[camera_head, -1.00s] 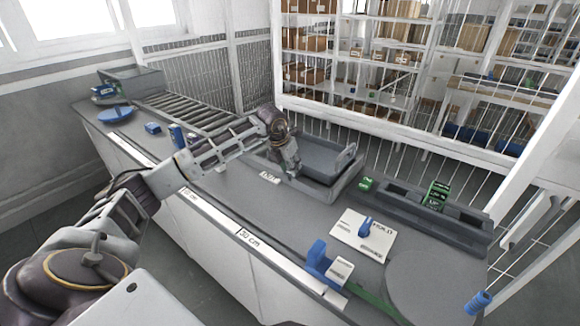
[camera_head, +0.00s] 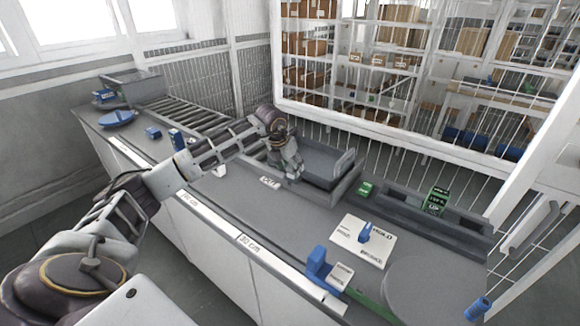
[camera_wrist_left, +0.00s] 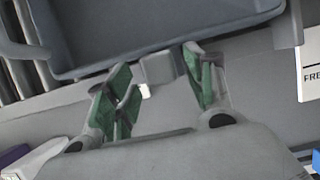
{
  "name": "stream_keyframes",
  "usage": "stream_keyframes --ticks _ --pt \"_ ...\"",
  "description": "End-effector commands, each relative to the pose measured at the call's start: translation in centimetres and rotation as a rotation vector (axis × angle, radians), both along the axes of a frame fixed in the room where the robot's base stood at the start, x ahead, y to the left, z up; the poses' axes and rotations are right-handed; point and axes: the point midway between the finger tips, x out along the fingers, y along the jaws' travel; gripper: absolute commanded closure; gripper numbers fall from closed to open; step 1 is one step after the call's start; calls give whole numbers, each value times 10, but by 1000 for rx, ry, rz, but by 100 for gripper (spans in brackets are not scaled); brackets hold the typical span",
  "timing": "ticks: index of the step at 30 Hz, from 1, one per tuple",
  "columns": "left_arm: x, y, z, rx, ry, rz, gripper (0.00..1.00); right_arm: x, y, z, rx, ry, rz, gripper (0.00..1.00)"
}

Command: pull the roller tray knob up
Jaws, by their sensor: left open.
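The grey roller tray (camera_head: 322,162) sits in a dark frame at the end of the rollers. Its blue-grey inside and rim fill the top of the left wrist view (camera_wrist_left: 150,32). My left gripper (camera_head: 292,174) is at the tray's near left corner. In the left wrist view my left gripper (camera_wrist_left: 158,88) is open, with green pads apart and nothing held. A small grey block (camera_wrist_left: 160,68), perhaps the knob, shows beyond and between the fingers below the tray rim. In the head view the gripper hides that spot. My right gripper is not in view.
The roller conveyor (camera_head: 195,112) runs back left. A white label (camera_head: 269,182) lies beside the gripper. A white plate with a blue knob (camera_head: 365,233), a blue holder (camera_head: 318,264) and green blocks (camera_head: 436,200) are to the right. The counter between is mostly clear.

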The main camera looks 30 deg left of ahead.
Motion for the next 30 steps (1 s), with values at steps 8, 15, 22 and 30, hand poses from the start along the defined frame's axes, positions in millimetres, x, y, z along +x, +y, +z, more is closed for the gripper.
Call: stream_keyframes --ticks 8,15,22,30 --pt "-5 1 13 1 -1 0 46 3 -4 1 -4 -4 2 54" --pt "-16 2 42 1 -3 0 46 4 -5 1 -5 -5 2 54" --pt "-29 3 73 1 -3 0 46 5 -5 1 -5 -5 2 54" --pt "-42 4 102 1 -1 0 46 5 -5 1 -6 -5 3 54"
